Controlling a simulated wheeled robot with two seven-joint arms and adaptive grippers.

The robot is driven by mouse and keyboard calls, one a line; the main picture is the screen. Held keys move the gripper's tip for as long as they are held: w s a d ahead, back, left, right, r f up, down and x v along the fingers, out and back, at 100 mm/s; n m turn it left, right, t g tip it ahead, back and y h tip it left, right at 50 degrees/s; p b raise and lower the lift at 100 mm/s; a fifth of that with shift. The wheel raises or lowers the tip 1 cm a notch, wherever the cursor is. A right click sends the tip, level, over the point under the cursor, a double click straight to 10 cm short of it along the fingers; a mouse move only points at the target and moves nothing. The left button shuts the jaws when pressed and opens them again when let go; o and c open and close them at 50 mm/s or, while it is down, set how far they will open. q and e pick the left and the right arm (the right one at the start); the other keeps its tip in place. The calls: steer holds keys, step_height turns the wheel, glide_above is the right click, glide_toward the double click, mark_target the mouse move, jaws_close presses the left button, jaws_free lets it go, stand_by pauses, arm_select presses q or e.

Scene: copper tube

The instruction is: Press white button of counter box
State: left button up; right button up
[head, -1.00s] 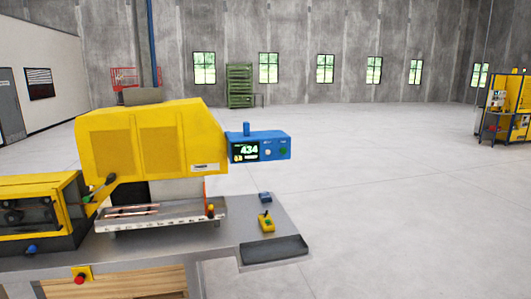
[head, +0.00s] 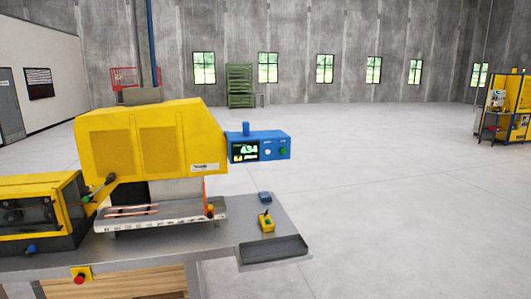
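The blue counter box (head: 277,139) is fixed to the right side of the yellow machine (head: 150,140) in the head view. Its dark display (head: 245,151) shows lit digits, too small to read surely. The small white button (head: 268,151) is on the front face, right of the display, with a green button (head: 283,150) further right. A blue knob (head: 246,129) stands on top of the box. Nothing covers the box's front. Neither of my grippers is in view.
Below the box is a grey table with a shallow dark tray (head: 273,250) and a small yellow control box (head: 266,223). Copper tubes (head: 132,210) lie on the machine bed. A red button (head: 79,280) is at the table's front. Open floor lies to the right.

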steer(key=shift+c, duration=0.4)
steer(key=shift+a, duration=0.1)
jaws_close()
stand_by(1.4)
